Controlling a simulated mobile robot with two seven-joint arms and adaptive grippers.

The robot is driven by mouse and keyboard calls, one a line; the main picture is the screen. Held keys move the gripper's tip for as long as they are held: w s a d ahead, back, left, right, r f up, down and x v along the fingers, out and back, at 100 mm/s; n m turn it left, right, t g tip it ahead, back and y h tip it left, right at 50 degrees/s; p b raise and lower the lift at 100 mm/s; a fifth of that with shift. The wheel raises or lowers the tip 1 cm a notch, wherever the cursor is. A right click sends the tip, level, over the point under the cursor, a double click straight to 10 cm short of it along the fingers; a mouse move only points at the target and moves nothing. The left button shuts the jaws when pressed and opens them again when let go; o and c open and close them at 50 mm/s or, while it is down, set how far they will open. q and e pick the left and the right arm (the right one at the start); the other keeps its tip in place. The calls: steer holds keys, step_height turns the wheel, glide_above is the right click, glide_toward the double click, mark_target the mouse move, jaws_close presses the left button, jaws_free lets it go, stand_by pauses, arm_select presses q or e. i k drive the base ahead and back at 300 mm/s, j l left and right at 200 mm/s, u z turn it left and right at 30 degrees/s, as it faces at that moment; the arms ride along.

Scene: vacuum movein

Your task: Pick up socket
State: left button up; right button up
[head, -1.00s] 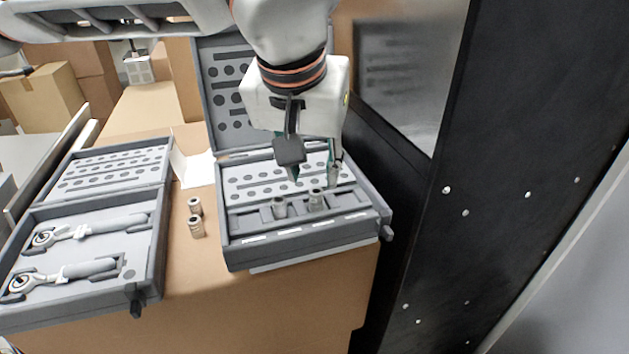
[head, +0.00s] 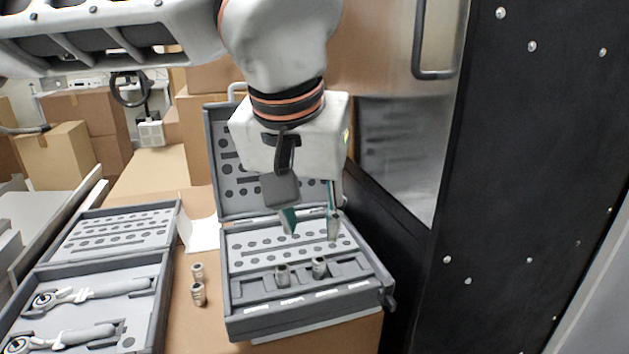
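My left gripper (head: 310,215) hangs above the rear part of the open socket case (head: 232,318). Its two green fingers are apart. A grey socket-like piece (head: 334,228) shows right at the right fingertip; I cannot tell whether the finger touches it. Two metal sockets, one at left (head: 283,275) and one at right (head: 319,267), stand upright in the case's front recess. Two more sockets, a rear one (head: 198,271) and a front one (head: 198,294), stand on the cardboard surface left of the case. My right gripper is not in view.
A second open grey case (head: 160,300) with two ratchet-like tools lies at the left. The socket case's raised lid (head: 213,150) stands behind the gripper. A black panel (head: 520,200) rises close on the right.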

mark_target(198, 269)
steer(key=k, duration=0.95)
